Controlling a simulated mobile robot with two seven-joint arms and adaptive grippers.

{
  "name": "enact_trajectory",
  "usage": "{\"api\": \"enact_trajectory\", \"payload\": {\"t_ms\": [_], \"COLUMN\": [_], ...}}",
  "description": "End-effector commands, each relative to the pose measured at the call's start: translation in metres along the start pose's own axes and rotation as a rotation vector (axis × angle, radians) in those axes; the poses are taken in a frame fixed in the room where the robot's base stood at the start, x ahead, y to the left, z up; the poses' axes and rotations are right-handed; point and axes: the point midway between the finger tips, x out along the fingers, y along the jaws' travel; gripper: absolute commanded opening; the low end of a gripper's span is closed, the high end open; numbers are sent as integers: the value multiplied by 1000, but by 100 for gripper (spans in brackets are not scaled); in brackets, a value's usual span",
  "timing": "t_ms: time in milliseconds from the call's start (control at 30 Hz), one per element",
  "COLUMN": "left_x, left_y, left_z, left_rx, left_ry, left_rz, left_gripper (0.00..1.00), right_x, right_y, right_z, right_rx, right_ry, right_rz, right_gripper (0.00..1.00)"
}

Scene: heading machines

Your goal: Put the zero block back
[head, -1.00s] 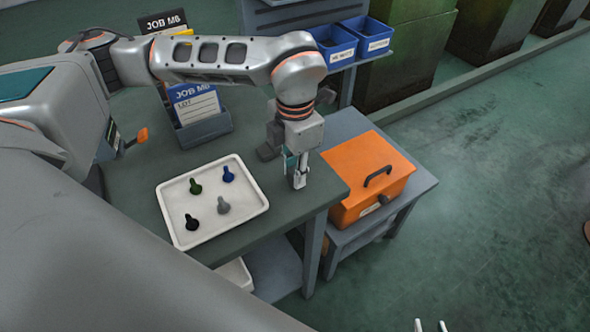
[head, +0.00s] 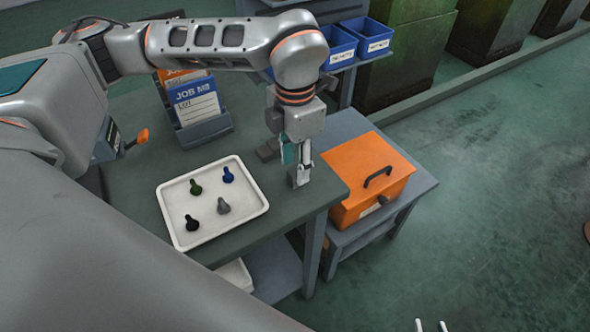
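A small light grey metal block (head: 299,178), which looks like the zero block, stands upright on the bench top (head: 250,242) near its right edge. My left gripper (head: 297,162) points down directly above it, with its fingers apart; the fingertips are at about the height of the block's top. I cannot tell whether they still touch it. My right gripper (head: 431,326) shows only as two separate pale fingertips at the bottom edge of the picture, far from the bench.
A white tray (head: 172,220) with several small coloured pieces lies left of the block. An orange box (head: 369,178) sits on a lower stand at right.

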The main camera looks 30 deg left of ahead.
Motion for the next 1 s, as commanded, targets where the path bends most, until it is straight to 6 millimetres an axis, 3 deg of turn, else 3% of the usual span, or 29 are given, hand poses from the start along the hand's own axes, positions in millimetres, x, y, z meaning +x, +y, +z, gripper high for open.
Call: {"api": "enact_trajectory", "payload": {"t_ms": [200,400,600,1000], "left_x": [-49,-78,-89,-89], "left_y": [1,0,0,0], "left_z": [2,1,0,0], "left_rx": [0,-1,0,0], "left_ry": [-6,-1,0,0], "left_rz": [3,1,0,0], "left_gripper": [36,36,36,36], "right_x": [0,0,0,0], "right_y": [0,0,0,0], "right_z": [-1,-1,0,1], "right_rx": [0,0,0,0], "right_ry": [0,0,0,-3], "right_rz": [0,0,0,0], "right_gripper": [31,31,31,31]}}
